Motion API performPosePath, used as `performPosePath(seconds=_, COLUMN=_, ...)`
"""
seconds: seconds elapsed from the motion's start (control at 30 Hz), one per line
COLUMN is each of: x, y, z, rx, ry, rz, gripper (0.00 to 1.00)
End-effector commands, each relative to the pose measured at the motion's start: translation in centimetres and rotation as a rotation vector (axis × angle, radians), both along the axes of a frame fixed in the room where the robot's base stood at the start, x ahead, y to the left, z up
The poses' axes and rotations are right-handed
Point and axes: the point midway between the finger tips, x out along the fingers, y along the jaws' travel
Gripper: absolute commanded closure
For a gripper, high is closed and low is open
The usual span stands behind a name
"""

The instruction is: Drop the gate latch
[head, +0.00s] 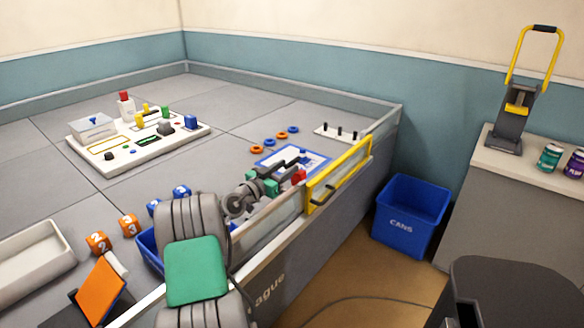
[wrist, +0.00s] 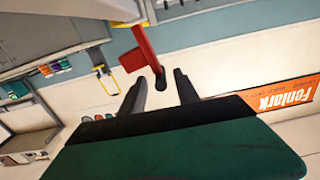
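The red latch (head: 299,177) sits at the near end of the yellow-framed gate (head: 340,175) in the field's clear side wall. In the wrist view the red latch (wrist: 140,50) shows as an arm ending in a dark knob (wrist: 160,82). My gripper (wrist: 159,73) is open, one finger on each side of the knob in the picture. I cannot tell whether either finger touches it. In the head view my gripper (head: 284,174) is just left of the latch, on the field side, and my arm hides part of the wall.
A board with coloured blocks (head: 140,138), rings (head: 269,141) and a peg strip (head: 342,132) lie on the grey field. Numbered orange cubes (head: 98,242) and a beige tray (head: 32,262) are near left. Outside the wall stand a blue cans bin (head: 411,212) and a can crusher (head: 512,120).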

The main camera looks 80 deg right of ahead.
Motion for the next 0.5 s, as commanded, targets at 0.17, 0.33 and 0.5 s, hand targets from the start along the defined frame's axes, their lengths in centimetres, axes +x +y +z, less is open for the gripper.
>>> performPosePath(seconds=0.17, x=-1.2, y=-2.7, z=0.0, rx=0.001, ry=-0.001, rz=-0.001, gripper=0.62)
performPosePath(seconds=0.33, x=-1.4, y=-3.4, z=0.0, rx=0.003, ry=0.001, rz=0.001, gripper=0.62)
performPosePath(seconds=0.5, x=-1.4, y=-3.4, z=0.0, rx=0.003, ry=0.001, rz=0.002, gripper=0.63)
